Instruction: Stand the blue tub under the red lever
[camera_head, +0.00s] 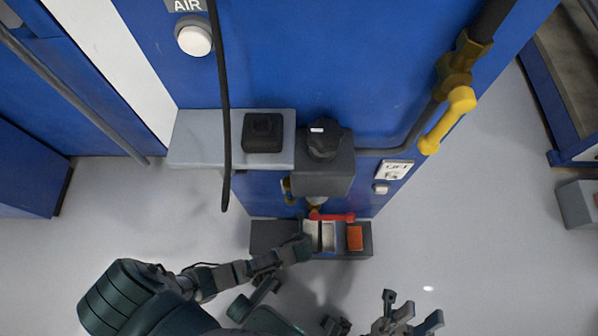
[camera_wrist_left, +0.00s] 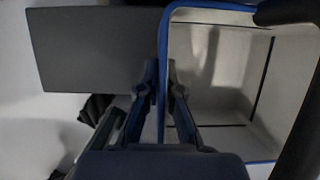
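The red lever (camera_head: 334,217) sticks out to the right below a grey machine block in the head view. The blue tub, with a pale inside and blue rim (camera_head: 319,250), is just below the lever in the picture, on a dark grey ledge. It fills the right of the left wrist view (camera_wrist_left: 210,75). My left gripper (camera_head: 300,245) is at the tub's left wall; its fingers (camera_wrist_left: 161,75) are on both sides of that wall, closed on it. My right gripper (camera_head: 408,312) is open and empty, low in the head view.
The dark grey ledge (camera_head: 272,232) holds an orange block (camera_head: 355,237) right of the tub. A grey shelf (camera_head: 200,140) and machine block (camera_head: 325,178) jut out above. A black hose (camera_head: 221,100) hangs at left.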

